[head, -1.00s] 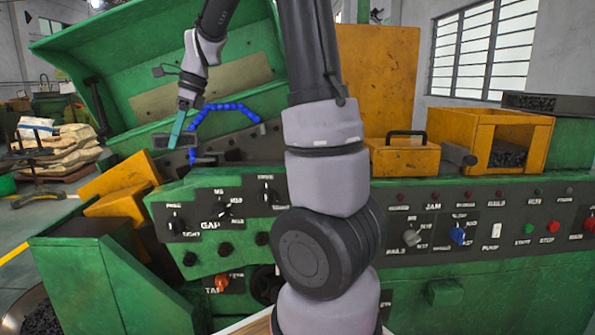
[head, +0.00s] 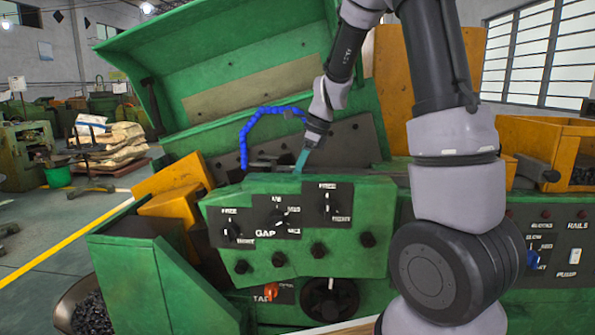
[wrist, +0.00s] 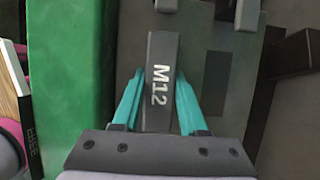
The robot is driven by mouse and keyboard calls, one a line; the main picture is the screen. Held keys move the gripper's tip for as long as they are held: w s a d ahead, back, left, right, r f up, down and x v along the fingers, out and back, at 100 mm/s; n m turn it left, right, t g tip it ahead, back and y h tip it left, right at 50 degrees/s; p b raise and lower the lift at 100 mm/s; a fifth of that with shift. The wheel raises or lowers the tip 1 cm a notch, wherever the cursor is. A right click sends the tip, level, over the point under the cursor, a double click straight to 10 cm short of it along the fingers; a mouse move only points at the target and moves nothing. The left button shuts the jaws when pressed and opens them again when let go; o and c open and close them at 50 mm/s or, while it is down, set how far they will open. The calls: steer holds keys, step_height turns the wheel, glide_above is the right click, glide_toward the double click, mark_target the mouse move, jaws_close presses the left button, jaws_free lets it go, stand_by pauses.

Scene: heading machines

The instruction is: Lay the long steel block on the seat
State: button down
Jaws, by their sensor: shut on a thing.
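The long steel block (wrist: 160,80) is dark grey and marked "M12" in white. In the wrist view it runs up the picture between the two teal fingers of my gripper (wrist: 158,92), which is shut on it. In the head view my gripper (head: 301,162) points down just behind the top of the green GAP panel housing, and the block is largely hidden there. A grey stepped metal bed (wrist: 222,75), where the seat appears to be, lies under and right of the block. I cannot tell whether the block touches it.
The green housing edge (wrist: 70,80) runs close along the block's left side. A dark block-like part (wrist: 290,55) stands at the right. In the head view a blue segmented hose (head: 244,140) arches beside my gripper, and the raised green lid (head: 215,65) slopes behind it.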

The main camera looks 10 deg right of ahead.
steer(key=shift+r, duration=0.1)
steer(key=shift+c, duration=2.2)
jaws_free()
steer(key=shift+a, duration=0.1)
steer(key=v, duration=1.2)
steer(key=s+r+n+t+h, duration=0.1)
steer(key=s+r+n+t, duration=0.1)
steer(key=s+n, duration=0.6)
steer(key=s+d+r+n+t+h, duration=0.1)
steer(key=s+r+n+t, duration=0.1)
steer(key=s+n, duration=0.7)
steer(key=s+t, duration=0.1)
steer(key=s, duration=0.3)
steer(key=shift+d+n+t, duration=0.3)
steer(key=shift+t, duration=0.1)
